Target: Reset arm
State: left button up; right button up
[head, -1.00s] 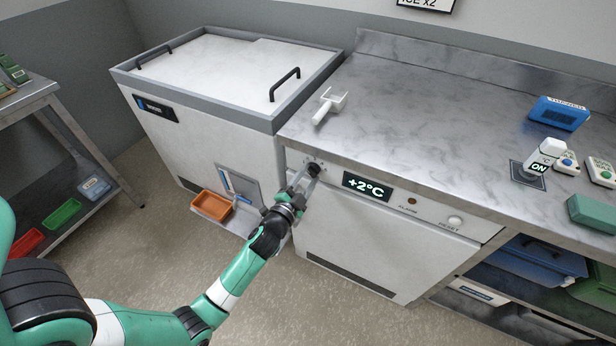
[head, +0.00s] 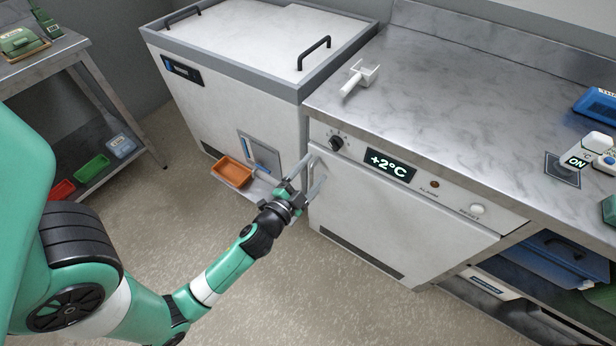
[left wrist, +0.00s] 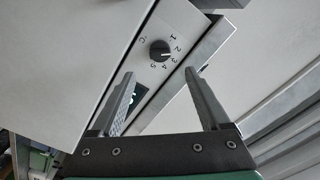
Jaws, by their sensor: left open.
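My left gripper (head: 307,175) is open and empty in front of the left edge of the white fridge front (head: 360,220), below the black dial (head: 336,144). In the left wrist view its two fingers (left wrist: 160,90) are spread apart, and the dial (left wrist: 160,50) with its printed numbers shows beyond them, apart from the fingers. The display beside the dial reads +2°C (head: 390,165). My right gripper is not in view.
A white chest with a lid (head: 265,45) stands left of the counter, with an orange bin (head: 231,171) low at its front. A white forked tool (head: 359,78) lies on the counter (head: 450,90). A shelf table (head: 60,55) stands at far left. Open floor lies in front.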

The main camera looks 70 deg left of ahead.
pick_arm(q)
jog(key=shift+v, duration=1.2)
